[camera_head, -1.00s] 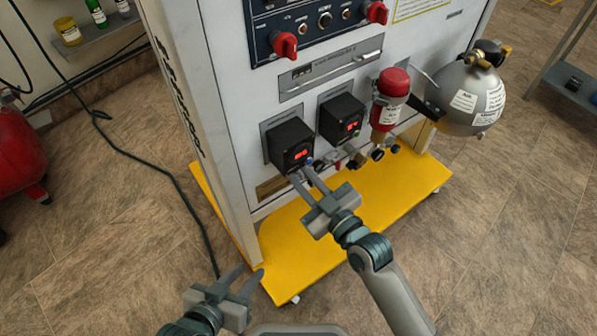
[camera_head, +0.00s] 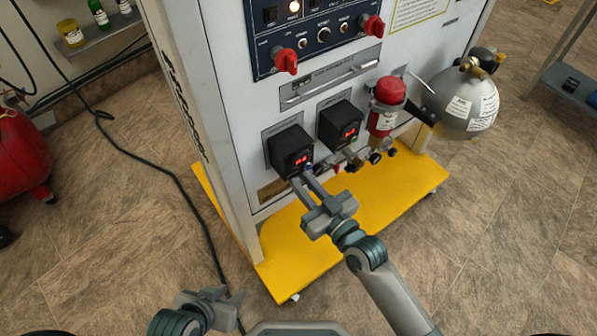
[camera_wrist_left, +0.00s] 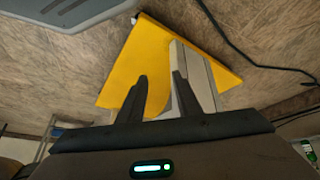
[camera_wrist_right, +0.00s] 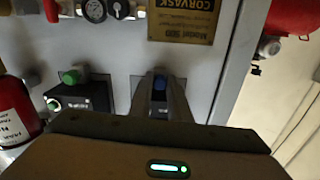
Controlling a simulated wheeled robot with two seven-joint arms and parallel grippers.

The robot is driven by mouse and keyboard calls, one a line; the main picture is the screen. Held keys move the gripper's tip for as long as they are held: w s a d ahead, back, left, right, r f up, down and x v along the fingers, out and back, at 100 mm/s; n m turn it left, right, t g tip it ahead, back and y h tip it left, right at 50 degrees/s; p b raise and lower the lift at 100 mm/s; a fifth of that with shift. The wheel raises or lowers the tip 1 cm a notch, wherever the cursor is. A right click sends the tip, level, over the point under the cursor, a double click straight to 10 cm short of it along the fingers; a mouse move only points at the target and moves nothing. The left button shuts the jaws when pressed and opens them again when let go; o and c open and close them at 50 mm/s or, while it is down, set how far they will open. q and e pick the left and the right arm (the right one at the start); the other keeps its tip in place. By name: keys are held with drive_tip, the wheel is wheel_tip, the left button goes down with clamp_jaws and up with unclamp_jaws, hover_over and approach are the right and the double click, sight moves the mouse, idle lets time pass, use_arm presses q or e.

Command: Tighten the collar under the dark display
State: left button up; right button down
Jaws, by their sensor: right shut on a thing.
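Two black display boxes stand on the white cabinet front: the left display (camera_head: 291,152) and the right display (camera_head: 340,124). Both show red lit digits, so neither looks dark. My right gripper (camera_head: 302,181) is just under the left display. Its jaws are shut on a small blue collar (camera_wrist_right: 159,83), seen between the fingers in the right wrist view; the fingers partly hide it. A green knob (camera_wrist_right: 70,77) sits under the right display. My left gripper (camera_head: 229,301) is low at the front, open and empty; its fingers stand apart in the left wrist view (camera_wrist_left: 158,98).
Right of the displays are a red-topped cylinder (camera_head: 386,107) and a grey round tank (camera_head: 462,101). Small fittings (camera_head: 350,160) crowd the cabinet front beside the gripper. The cabinet stands on a yellow base (camera_head: 350,215). A black cable (camera_head: 180,187) crosses the floor.

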use_arm(q)
drive_tip(key=shift+s+a+g+y+p, duration=0.25)
drive_tip(key=shift+s+a+p, duration=0.1)
drive_tip(key=shift+a, duration=0.2)
drive_tip(key=shift+s+a+g+y+p, duration=0.2)
drive_tip(key=shift+s+a+g, duration=0.1)
drive_tip(key=shift+a, duration=0.2)
use_arm(e)
drive_tip(key=shift+m, duration=1.1)
use_arm(q)
drive_tip(key=shift+f, duration=0.1)
use_arm(e)
drive_tip(key=c, duration=1.9)
unclamp_jaws()
drive_tip(key=shift+c, duration=0.2)
drive_tip(key=shift+s, duration=0.1)
drive_tip(key=v, duration=1.7)
use_arm(q)
drive_tip(key=shift+w, duration=0.1)
